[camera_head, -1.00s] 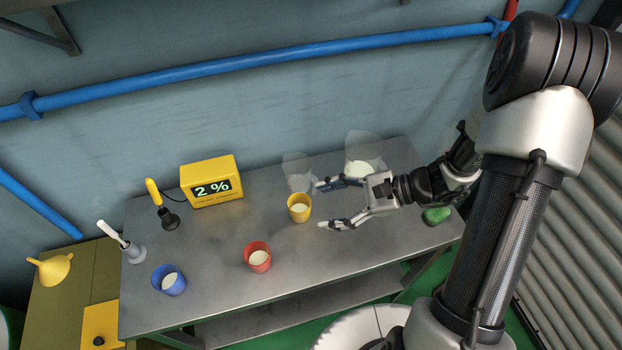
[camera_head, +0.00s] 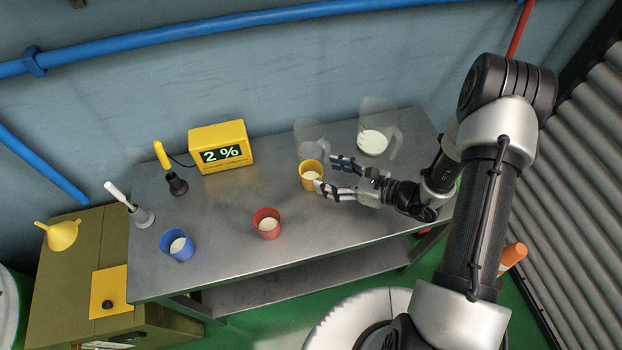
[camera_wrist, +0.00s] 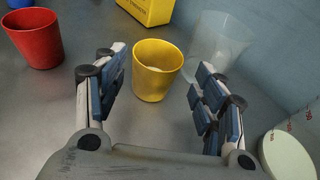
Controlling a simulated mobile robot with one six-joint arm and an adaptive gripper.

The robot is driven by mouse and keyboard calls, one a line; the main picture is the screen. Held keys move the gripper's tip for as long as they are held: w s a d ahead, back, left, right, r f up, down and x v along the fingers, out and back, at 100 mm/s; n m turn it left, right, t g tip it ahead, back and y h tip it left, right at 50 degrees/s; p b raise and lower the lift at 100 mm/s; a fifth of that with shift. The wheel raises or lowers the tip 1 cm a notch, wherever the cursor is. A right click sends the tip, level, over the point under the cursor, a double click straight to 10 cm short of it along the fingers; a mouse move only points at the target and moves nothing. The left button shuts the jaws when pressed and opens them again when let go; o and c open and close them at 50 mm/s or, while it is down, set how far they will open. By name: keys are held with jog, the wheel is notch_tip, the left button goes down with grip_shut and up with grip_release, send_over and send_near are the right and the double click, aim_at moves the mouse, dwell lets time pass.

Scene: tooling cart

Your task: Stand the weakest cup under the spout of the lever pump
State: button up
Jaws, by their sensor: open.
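Three cups stand on the steel table: a yellow cup (camera_head: 308,183), a red cup (camera_head: 266,231) and a blue cup (camera_head: 178,253). Each shows whitish contents in the head view. My gripper (camera_head: 327,173) is open and level with the right side of the yellow cup. In the wrist view the yellow cup (camera_wrist: 154,84) is upright just ahead, between the lines of the spread fingers, with nothing gripped. The red cup (camera_wrist: 34,47) is at upper left there. I cannot tell which thing is the lever pump, and no spout is clearly visible.
A white-handled tool (camera_head: 143,216) stands at the table's left end. A clear empty jug (camera_head: 309,139) is behind the yellow cup; another jug (camera_head: 393,130) holds white contents.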

aim_at(302, 168)
jog(key=b+x, duration=0.2)
jog(key=x, duration=0.4)
jog(key=shift+a+f, duration=0.1)
jog(key=shift+a, duration=0.2)
jog(key=shift+c, duration=0.6)
jog(key=c, duration=0.8)
